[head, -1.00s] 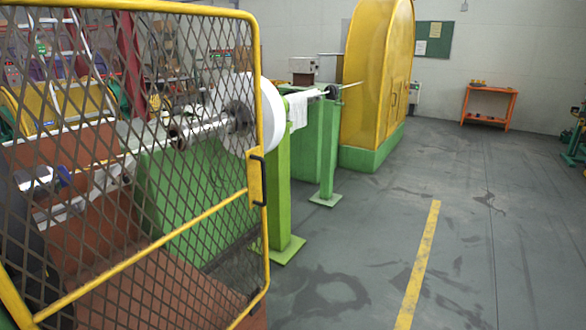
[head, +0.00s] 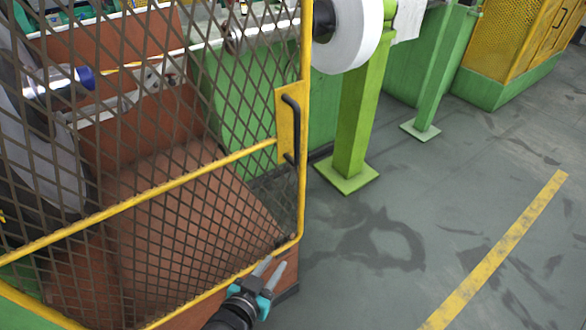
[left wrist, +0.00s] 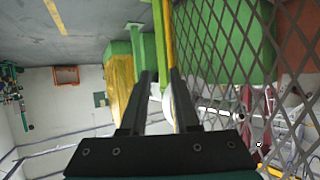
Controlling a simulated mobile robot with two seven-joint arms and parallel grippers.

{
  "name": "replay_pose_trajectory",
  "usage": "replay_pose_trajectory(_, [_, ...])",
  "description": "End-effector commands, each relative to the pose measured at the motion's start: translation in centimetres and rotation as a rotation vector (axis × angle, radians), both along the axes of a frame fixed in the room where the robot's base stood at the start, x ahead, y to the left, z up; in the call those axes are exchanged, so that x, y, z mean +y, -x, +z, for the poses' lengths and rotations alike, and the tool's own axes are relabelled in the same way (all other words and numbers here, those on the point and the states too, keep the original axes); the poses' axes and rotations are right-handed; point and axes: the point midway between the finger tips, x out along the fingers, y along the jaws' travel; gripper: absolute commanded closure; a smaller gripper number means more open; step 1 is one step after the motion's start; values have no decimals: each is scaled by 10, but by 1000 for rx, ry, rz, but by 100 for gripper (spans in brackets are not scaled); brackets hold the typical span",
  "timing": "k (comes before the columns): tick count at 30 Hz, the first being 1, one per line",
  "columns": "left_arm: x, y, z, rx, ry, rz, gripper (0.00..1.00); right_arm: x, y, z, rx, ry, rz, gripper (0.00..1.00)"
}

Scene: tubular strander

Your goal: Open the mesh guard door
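The mesh guard door (head: 185,190) has a yellow tube frame and dark diamond mesh. It fills the left half of the head view and also shows at the right of the left wrist view (left wrist: 228,42). Its black upright bar handle (head: 289,130) sits on a yellow plate at the door's right edge. My left gripper (head: 270,268) is below the handle, near the door's lower right corner, and does not hold the handle. Its two fingers stand apart and empty in the left wrist view (left wrist: 163,78), with the yellow frame edge seen beyond them. My right gripper is not in view.
Behind the mesh are brown panels and green machine parts. A green post (head: 360,115) with a floor plate stands right of the door, beside a white reel (head: 350,42). The grey floor is clear around the yellow line (head: 500,245).

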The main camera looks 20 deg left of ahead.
Motion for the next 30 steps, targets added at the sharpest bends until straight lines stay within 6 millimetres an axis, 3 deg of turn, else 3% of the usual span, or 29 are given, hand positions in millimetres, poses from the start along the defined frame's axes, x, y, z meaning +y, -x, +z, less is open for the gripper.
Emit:
replay_pose_trajectory(1, [1, -8, 34, -70, 9, 5, 71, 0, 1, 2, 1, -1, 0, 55])
replay_pose_trajectory(6, [4, -22, 133, -270, 33, 20, 71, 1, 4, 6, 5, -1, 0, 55])
replay_pose_trajectory(9, [6, -23, 177, -357, 43, 23, 71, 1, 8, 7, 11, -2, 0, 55])
replay_pose_trajectory(12, [7, -21, 206, -414, 49, 26, 71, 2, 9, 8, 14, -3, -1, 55])
replay_pose_trajectory(15, [8, -21, 221, -443, 51, 28, 71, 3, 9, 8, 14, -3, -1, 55])
replay_pose_trajectory(20, [7, -28, 226, -455, 53, 27, 71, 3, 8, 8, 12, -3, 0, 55])
replay_pose_trajectory(30, [4, -70, 226, -455, 52, 26, 71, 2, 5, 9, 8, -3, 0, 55])
